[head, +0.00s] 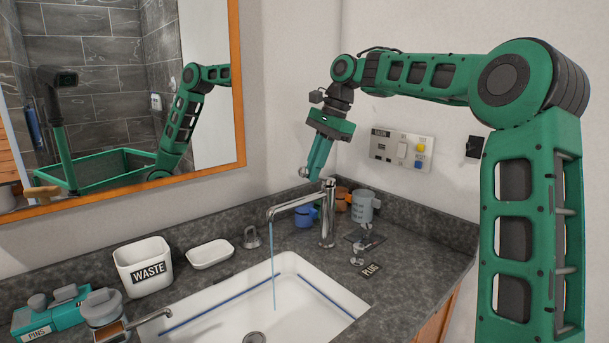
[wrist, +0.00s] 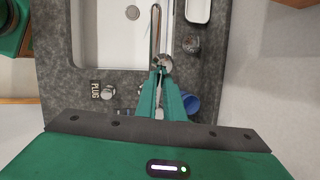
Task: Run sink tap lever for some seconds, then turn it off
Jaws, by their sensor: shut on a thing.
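The chrome sink tap (head: 328,222) stands on the dark counter behind the white sink (head: 210,304). A thin blue stream of water (head: 273,275) falls from its spout into the sink, so the tap is running. My gripper (head: 304,174) points down from above at the tap's top. In the wrist view my gripper (wrist: 160,75) has its teal fingertips closed together at the tap's lever (wrist: 165,62). The fingers hide part of the lever, and its exact angle is hard to tell. The spout (wrist: 156,28) runs out over the sink.
A waste bin (head: 143,265), a white soap dish (head: 210,254) and a pins box (head: 50,318) stand left of the tap. A blue mug (head: 303,218) and a grey jug (head: 362,207) stand close behind it. A mirror (head: 205,80) hangs on the wall.

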